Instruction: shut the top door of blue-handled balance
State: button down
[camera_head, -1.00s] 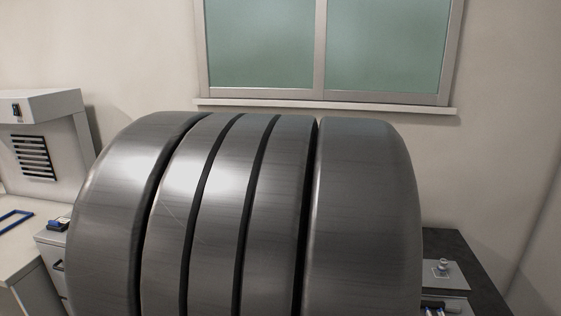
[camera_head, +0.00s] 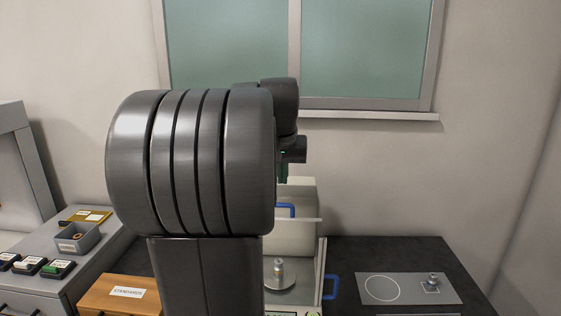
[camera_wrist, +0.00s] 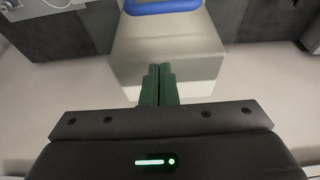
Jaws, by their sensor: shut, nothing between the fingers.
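The blue-handled balance stands on the dark table, partly hidden behind my arm in the head view. Its top door's blue handle (camera_head: 286,209) is at the rear of the balance, by the pale housing (camera_head: 302,190); the chamber looks open on top. A second blue handle (camera_head: 331,287) is on its right side. A small metal weight (camera_head: 278,267) stands on the round pan. My gripper (camera_head: 284,170) is above the rear of the balance. In the wrist view, its green fingers (camera_wrist: 158,84) are together and empty, over the pale housing, with a blue handle (camera_wrist: 162,6) ahead, apart from them.
To the right, a grey plate (camera_head: 405,290) with a printed circle and a small metal piece (camera_head: 433,280) lies on the dark table. A wooden box labelled STANDARDS (camera_head: 125,293) and a grey bin (camera_head: 76,238) are at left. A wall and window (camera_head: 365,50) are behind.

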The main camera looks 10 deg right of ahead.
aim_at(280, 206)
jog(key=shift+x, duration=1.1)
jog(key=shift+s+f, duration=0.15)
jog(key=shift+f, duration=0.25)
jog(key=s, duration=0.1)
jog(key=s+a, duration=0.1)
jog(key=s, duration=0.1)
jog(key=shift+f, duration=0.2)
jog(key=shift+s+f, duration=0.1)
jog(key=shift+f, duration=0.05)
jog(key=shift+s, duration=0.1)
jog(key=s, duration=0.2)
jog(key=s+a, duration=0.1)
jog(key=s, duration=0.3)
jog(key=shift+a, duration=0.4)
jog(key=shift+s+a, duration=0.15)
jog(key=shift+s, duration=0.35)
